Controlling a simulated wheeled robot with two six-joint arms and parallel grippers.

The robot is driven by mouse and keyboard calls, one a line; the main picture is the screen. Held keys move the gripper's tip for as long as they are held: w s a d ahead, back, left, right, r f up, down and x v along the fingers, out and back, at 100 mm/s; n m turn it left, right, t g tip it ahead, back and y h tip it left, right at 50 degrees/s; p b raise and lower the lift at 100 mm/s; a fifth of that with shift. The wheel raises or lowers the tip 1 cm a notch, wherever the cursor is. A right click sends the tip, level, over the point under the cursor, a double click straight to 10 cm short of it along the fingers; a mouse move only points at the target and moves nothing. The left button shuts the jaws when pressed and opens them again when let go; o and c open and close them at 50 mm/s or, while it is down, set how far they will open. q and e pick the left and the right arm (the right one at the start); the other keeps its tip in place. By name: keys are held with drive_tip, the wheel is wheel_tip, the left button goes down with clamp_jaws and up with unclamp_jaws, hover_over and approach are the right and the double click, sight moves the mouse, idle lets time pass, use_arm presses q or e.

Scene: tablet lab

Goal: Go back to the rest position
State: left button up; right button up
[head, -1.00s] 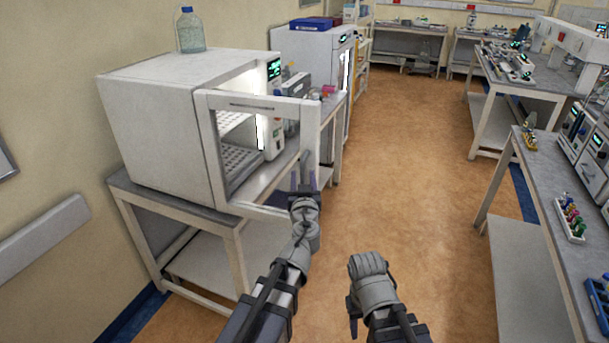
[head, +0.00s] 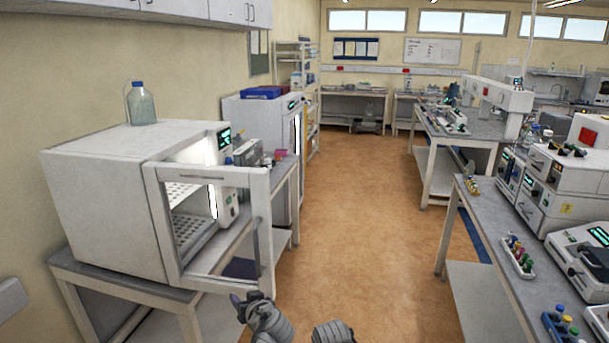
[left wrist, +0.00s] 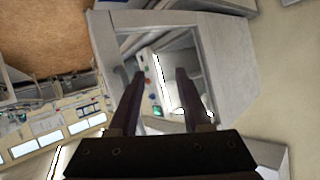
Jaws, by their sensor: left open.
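My left gripper (head: 243,303) is low in the head view, just below the bottom edge of the open door of a white incubator-like cabinet. In the left wrist view its two dark fingers (left wrist: 160,78) are apart with nothing between them. My right arm shows only as a grey wrist part at the bottom of the head view; its fingers are out of the picture. The white cabinet (head: 100,200) stands on a bench at the left, its framed door (head: 262,225) swung open and its lit inside showing a perforated shelf.
A blue-capped bottle (head: 142,104) stands on the cabinet. A long bench (head: 490,235) with instruments and a tube rack (head: 518,256) runs along the right. The brown floor (head: 355,215) between the benches is clear.

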use_arm(q)
drive_tip(key=s+d+f+m+g+h, duration=0.2)
drive_tip(key=s+d+f+g, duration=0.3)
drive_tip(key=s, duration=0.4)
drive_tip(key=s+d+f+m+g+h, duration=0.3)
drive_tip(key=s+d+f+m+g, duration=0.2)
drive_tip(key=s, duration=0.5)
wheel_tip(320, 180, down, 3)
drive_tip(key=shift+s+d+r+m+g+h, duration=0.2)
drive_tip(key=shift+d+m+g+h, duration=0.1)
drive_tip(key=shift+d+g, duration=0.45)
drive_tip(key=shift+w+d, duration=0.1)
drive_tip(key=shift+w, duration=0.1)
